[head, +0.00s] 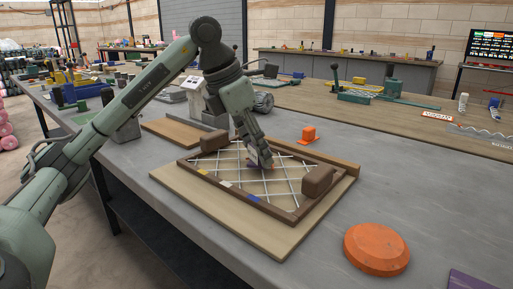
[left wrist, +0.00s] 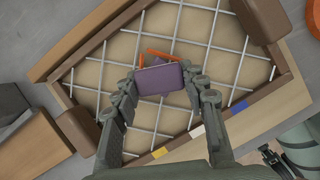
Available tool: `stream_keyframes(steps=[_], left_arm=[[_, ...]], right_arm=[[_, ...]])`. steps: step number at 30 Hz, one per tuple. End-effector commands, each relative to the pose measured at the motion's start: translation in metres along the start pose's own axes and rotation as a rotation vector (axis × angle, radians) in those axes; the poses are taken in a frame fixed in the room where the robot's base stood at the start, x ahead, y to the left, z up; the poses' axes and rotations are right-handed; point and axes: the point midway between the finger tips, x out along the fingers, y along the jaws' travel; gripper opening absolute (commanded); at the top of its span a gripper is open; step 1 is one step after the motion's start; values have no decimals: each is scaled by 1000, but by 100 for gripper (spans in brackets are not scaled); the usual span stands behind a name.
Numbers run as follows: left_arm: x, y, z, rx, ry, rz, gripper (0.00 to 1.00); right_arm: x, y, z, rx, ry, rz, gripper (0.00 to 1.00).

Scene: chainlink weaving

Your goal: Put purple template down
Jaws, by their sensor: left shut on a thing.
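My left gripper (head: 261,160) reaches down over the middle of the wire mesh (head: 226,172). In the left wrist view the left gripper (left wrist: 160,88) is shut on the purple template (left wrist: 159,80), with one finger at each side. The template lies over the white wires of the mesh; I cannot tell whether it touches them. In the head view the template is mostly hidden by the fingers. An orange piece (left wrist: 157,54) shows just behind the template. The mesh sits in a brown wooden frame (head: 184,163). My right gripper is not in view.
The frame lies on a light wooden board (head: 225,225) and carries brown blocks at its sides, such as the right one (head: 319,180). An orange disc (head: 376,248) and a purple item (head: 468,280) lie at the right. A small orange object (head: 308,134) stands behind the frame.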

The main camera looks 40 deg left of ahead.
Motion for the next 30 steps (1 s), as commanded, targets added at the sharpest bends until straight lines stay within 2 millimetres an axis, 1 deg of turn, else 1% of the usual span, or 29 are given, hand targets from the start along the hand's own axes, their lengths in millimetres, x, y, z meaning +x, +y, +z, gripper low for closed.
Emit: stream_keyframes(steps=[2, 3, 7, 16, 18, 20, 23, 26, 27, 30], left_arm=[[2, 0, -1, 0, 0, 0, 9], [2, 0, -1, 0, 1, 0, 46], [2, 0, -1, 0, 1, 0, 62], [1, 0, 0, 0, 1, 0, 63], [-2, 0, 1, 0, 0, 0, 63], [-8, 0, 1, 0, -1, 1, 63], [-25, 1, 2, -1, -4, 3, 63], [-48, 1, 2, -1, -5, 3, 63], [-57, 0, 2, 0, -5, 2, 63], [-79, 0, 2, 0, -4, 2, 63]], right_arm=[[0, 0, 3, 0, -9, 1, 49], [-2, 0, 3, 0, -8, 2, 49], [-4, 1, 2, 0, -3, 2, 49], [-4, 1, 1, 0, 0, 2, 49], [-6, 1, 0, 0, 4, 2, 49], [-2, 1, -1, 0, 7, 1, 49], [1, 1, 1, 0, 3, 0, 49], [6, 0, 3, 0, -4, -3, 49], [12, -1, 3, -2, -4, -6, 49], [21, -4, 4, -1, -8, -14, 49]])
